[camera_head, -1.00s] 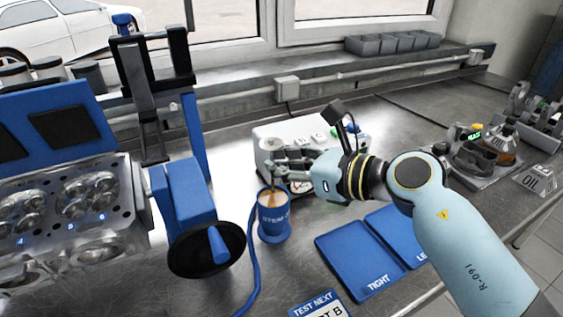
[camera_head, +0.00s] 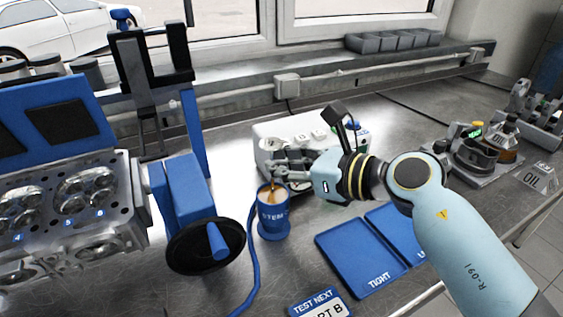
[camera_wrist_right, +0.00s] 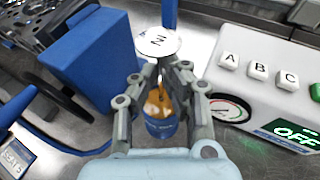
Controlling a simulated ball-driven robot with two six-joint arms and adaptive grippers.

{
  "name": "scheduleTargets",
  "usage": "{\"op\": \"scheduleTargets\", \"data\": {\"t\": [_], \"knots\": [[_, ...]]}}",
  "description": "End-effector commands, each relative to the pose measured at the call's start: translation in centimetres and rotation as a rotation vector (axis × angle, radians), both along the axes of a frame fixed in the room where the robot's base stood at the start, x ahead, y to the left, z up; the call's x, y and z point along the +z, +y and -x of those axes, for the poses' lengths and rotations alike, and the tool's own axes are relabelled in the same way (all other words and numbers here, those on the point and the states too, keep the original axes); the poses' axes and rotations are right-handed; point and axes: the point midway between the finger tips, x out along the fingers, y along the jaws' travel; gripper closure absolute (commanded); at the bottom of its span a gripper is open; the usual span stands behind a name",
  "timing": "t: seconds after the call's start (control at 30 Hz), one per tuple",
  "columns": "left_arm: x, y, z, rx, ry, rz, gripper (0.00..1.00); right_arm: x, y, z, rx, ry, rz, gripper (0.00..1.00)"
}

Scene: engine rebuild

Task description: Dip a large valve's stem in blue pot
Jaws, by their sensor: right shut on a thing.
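A blue pot (camera_head: 273,222) marked STEM stands on the metal bench, with amber contents at its open top. It also shows in the right wrist view (camera_wrist_right: 160,128). My right gripper (camera_head: 273,175) is shut on a valve and sits just above the pot's mouth. In the right wrist view the valve's white round head (camera_wrist_right: 158,42) carries dark letters, and the gripper (camera_wrist_right: 154,80) closes around the stem beneath it. The stem points down toward the amber opening; I cannot tell how deep its tip is. My left gripper is not in view.
A white tester box (camera_head: 268,150) with buttons A, B, C (camera_wrist_right: 259,71) stands behind the pot. Blue mats (camera_head: 361,258), one marked TIGHT, lie to the right. The engine head (camera_head: 75,215) and a black handwheel (camera_head: 185,252) are to the left. A blue hose (camera_head: 250,270) runs beside the pot.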

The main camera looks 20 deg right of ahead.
Motion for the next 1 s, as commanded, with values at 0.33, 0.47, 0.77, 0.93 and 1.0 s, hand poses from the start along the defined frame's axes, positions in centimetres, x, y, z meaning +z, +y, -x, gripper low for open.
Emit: {"op": "scheduleTargets", "data": {"t": [0.33, 0.47, 0.77, 0.93, 1.0], "knots": [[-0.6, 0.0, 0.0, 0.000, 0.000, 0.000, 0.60, -0.8, 0.0, 0.0, 0.000, 0.001, -0.001, 1.00], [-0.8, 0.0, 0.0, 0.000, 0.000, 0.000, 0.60, -1.0, 0.0, 0.0, 0.000, 0.000, 0.000, 1.00], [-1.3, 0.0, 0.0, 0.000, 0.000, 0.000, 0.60, -1.6, 0.0, 0.0, 0.000, 0.000, 0.000, 1.00], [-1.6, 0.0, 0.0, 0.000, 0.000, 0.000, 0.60, -2.0, 0.0, 0.0, 0.000, 0.000, 0.000, 1.00], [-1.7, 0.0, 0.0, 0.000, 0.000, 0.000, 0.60, -2.1, 0.0, 0.0, 0.000, 0.000, 0.000, 1.00]]}}
